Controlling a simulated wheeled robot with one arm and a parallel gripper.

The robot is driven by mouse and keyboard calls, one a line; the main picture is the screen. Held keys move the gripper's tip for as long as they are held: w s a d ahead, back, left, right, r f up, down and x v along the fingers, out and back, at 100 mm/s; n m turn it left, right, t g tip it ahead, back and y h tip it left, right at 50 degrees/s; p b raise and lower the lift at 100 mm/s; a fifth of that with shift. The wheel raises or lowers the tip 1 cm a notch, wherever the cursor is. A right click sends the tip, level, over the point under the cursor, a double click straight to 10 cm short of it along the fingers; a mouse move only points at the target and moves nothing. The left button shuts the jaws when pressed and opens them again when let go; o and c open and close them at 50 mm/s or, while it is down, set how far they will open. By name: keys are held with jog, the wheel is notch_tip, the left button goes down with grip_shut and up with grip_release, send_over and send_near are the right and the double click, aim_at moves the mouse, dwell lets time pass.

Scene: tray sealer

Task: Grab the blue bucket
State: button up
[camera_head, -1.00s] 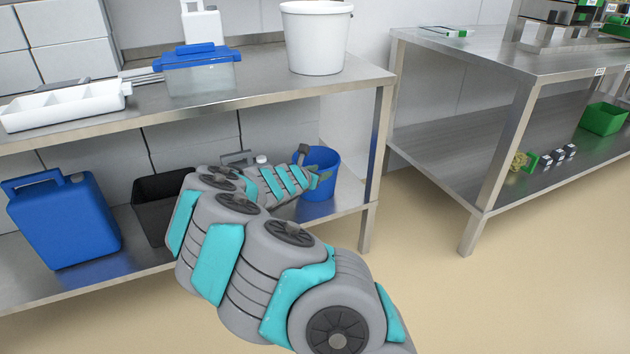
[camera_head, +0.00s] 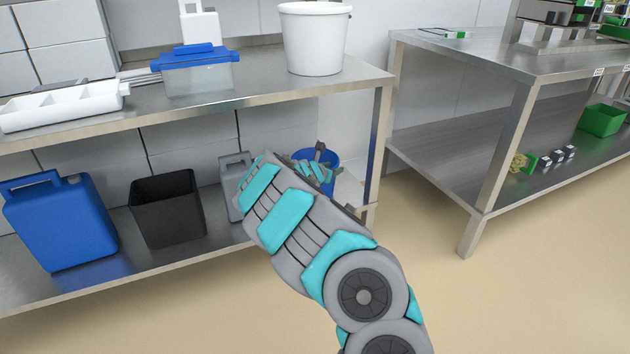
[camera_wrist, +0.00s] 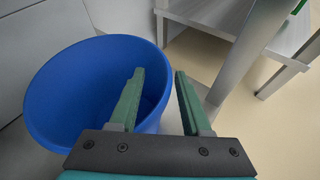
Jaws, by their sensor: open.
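The blue bucket (camera_head: 326,157) stands on the lower shelf of the left table, near its right end, mostly hidden behind my arm in the head view. In the wrist view the round, open-topped bucket (camera_wrist: 52,92) fills the left and middle. My gripper (camera_wrist: 159,75) is open, with its two green fingers apart. The left finger shows over the bucket's opening. The right finger shows just outside the bucket's right rim, so the right part of the rim lies between the fingers in the picture. I cannot tell whether either finger touches it.
A table leg (camera_wrist: 245,50) stands close to the right of my gripper. On the lower shelf are a grey container (camera_head: 235,185), a black bin (camera_head: 168,210) and a blue canister (camera_head: 62,222). A white bucket (camera_head: 315,40) stands on the shelf above. The floor in front is clear.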

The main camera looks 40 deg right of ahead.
jog(key=shift+w+d+f, duration=0.1)
jog(key=shift+d+f, duration=0.15)
jog(key=shift+d, duration=0.2)
grip_shut()
dwell(1.1)
